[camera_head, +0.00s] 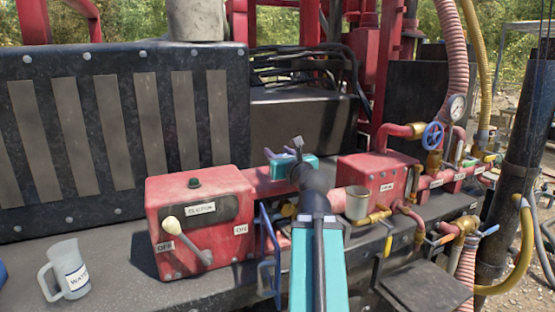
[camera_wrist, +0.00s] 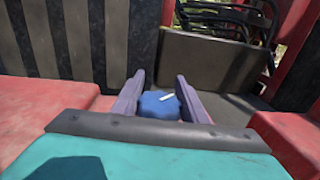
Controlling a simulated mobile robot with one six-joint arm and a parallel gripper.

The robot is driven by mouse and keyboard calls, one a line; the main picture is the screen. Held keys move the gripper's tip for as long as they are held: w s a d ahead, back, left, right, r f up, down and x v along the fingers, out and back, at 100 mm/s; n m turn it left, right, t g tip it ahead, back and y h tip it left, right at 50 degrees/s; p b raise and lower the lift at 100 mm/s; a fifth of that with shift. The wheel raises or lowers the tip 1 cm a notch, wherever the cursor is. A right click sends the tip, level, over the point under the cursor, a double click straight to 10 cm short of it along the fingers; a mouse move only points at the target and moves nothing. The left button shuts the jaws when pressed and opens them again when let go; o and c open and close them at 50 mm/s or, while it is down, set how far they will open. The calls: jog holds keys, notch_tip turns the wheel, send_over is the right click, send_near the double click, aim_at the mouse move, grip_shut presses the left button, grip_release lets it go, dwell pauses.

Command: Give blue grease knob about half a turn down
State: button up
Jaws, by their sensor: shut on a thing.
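The blue grease knob (camera_wrist: 157,106) shows in the wrist view, low between the two purple fingers of my gripper (camera_wrist: 160,82). My gripper is shut on the knob, one finger on each side. The knob's near part is hidden behind the dark edge of my gripper body. In the head view my gripper (camera_head: 281,153) is behind the red clutch box, and the knob is hidden there.
The red clutch box (camera_head: 200,256) with a white-tipped lever stands left of my arm. A red pump box (camera_head: 376,168) and a grey cup (camera_head: 357,204) are to its right. A blue handwheel (camera_head: 433,135) sits further right. A water jug (camera_head: 66,270) stands at the left.

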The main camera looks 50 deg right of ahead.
jog(key=shift+s+d+r+m+g+h+b, duration=0.15)
jog(key=shift+m+g+h+b, duration=0.15)
jog(key=shift+m+h+b, duration=0.25)
jog(key=o, duration=1)
jog(key=shift+o, duration=0.2)
jog(key=shift+s+f, duration=0.1)
jog(key=shift+f, duration=0.1)
